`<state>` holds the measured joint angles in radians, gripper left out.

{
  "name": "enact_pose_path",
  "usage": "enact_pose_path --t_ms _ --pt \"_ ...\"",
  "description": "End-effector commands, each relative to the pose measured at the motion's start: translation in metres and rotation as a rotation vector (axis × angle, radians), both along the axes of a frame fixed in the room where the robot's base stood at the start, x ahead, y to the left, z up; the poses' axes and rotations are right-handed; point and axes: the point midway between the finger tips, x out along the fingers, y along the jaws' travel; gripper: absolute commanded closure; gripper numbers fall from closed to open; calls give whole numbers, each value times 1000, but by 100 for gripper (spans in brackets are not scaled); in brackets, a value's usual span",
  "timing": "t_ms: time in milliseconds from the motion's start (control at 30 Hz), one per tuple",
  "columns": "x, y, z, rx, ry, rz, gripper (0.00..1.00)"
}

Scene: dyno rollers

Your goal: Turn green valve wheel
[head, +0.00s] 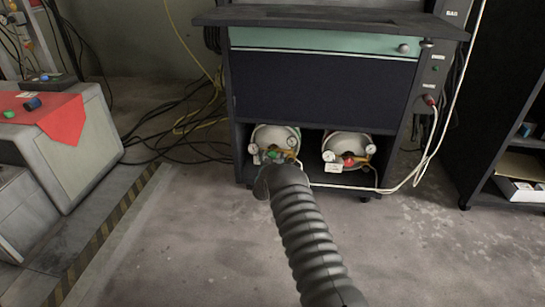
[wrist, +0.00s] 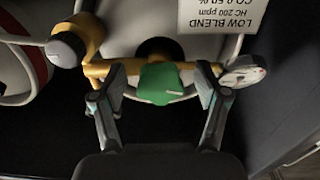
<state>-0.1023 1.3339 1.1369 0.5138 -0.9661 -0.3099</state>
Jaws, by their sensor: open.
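The green valve wheel (wrist: 162,84) is in the middle of the wrist view, on a brass fitting in front of a gas cylinder. My gripper (wrist: 158,88) is open, with one finger on each side of the green wheel. Gaps show between the wheel and both fingers. In the head view the green valve wheel (head: 273,154) shows small on the left cylinder (head: 285,134). My dark ribbed arm reaches to the front of that cylinder and hides its lower part and most of my gripper.
A second cylinder (head: 346,144) with a red valve wheel (head: 349,161) lies to the right in the same dark cabinet (head: 310,95). Gauges flank each valve. A white label (wrist: 222,15) and a gauge (wrist: 243,71) sit close to my fingers. A pale cable (head: 425,160) hangs at right.

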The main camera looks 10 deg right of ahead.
Motion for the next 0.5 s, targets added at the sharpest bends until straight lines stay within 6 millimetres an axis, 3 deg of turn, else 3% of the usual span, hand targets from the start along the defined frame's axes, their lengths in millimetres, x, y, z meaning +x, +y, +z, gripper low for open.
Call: enact_pose_path --t_ms 200,433,500 --pt "0 0 0 0 0 0 26" --pt "0 0 0 0 0 0 84" --pt "0 0 0 0 0 0 86"
